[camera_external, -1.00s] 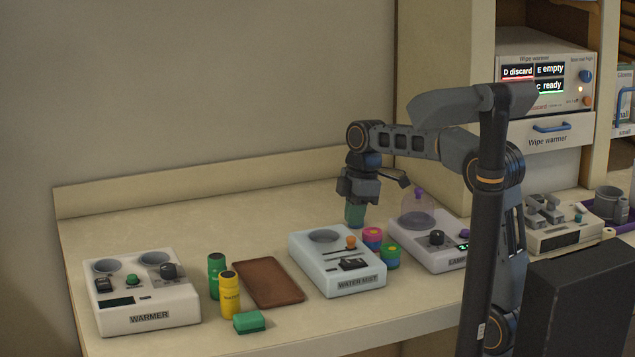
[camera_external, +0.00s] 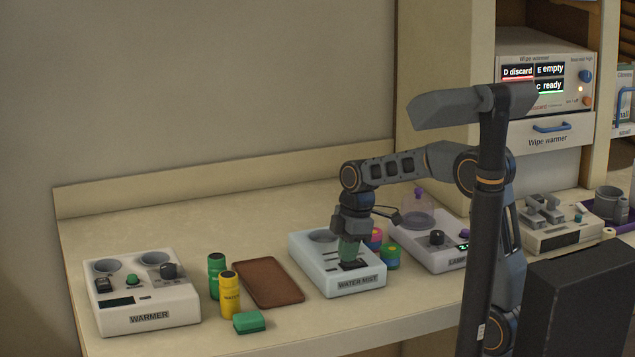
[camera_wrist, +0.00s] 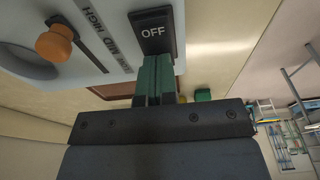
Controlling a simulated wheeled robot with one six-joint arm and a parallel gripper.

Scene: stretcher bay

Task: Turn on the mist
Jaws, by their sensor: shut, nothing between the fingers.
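The white WATER MIST unit (camera_external: 311,257) stands in the middle of the counter, with a round recess at its back left. Its black rocker switch (camera_wrist: 156,32) reads OFF in the wrist view. Beside the switch an orange knob (camera_wrist: 54,44) sits by a slot marked with MID and HIGH. My gripper (camera_external: 348,259) points down over the front of the unit, its green fingers shut and empty. In the wrist view the closed fingertips (camera_wrist: 155,60) are at the lower edge of the switch; I cannot tell whether they touch. In the external view my gripper hides the orange knob.
The LAMP unit (camera_external: 453,256) and stacked coloured discs (camera_external: 391,257) stand close on the right. A brown tray (camera_external: 268,282), yellow bottle (camera_external: 229,296), green bottle (camera_external: 216,275), green block (camera_external: 249,322) and WARMER unit (camera_external: 165,306) are on the left. The counter behind is clear.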

